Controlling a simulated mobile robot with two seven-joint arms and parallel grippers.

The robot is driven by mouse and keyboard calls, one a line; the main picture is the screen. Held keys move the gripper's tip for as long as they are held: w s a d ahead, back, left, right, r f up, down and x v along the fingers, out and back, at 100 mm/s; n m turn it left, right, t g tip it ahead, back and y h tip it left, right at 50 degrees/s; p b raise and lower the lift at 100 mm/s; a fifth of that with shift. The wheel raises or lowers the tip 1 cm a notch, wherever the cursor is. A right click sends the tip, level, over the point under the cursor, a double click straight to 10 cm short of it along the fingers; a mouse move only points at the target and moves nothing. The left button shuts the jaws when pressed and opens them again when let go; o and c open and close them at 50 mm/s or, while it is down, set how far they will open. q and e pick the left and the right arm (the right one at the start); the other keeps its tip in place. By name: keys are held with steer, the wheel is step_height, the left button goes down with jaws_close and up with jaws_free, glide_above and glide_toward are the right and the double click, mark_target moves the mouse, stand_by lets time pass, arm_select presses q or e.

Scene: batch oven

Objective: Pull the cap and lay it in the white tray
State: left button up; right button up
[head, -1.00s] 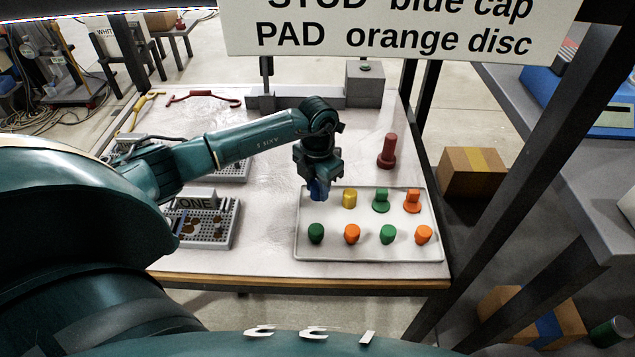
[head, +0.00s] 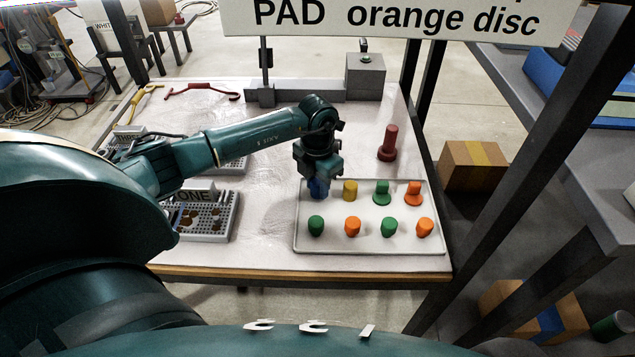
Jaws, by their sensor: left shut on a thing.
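The white tray (head: 370,250) lies at the front right of the table. It holds several green and orange pieces and one yellow piece (head: 350,190). My left gripper (head: 318,178) points down over the tray's back left corner. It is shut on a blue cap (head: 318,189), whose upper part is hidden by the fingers. The cap is at or just above the tray floor; I cannot tell if it touches. My right gripper is not in view.
A dark red peg-like piece (head: 388,145) stands behind the tray. Perforated grey blocks, one marked ONE (head: 208,215), sit at the left under my left arm. A grey box (head: 365,77) is at the table's back. A sign (head: 400,18) hangs above.

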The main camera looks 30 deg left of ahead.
mark_target(318, 181)
arm_select(q)
steer(key=shift+f, duration=0.4)
steer(key=o, duration=1)
steer(key=shift+r+p, duration=0.6)
steer(key=shift+r, duration=6)
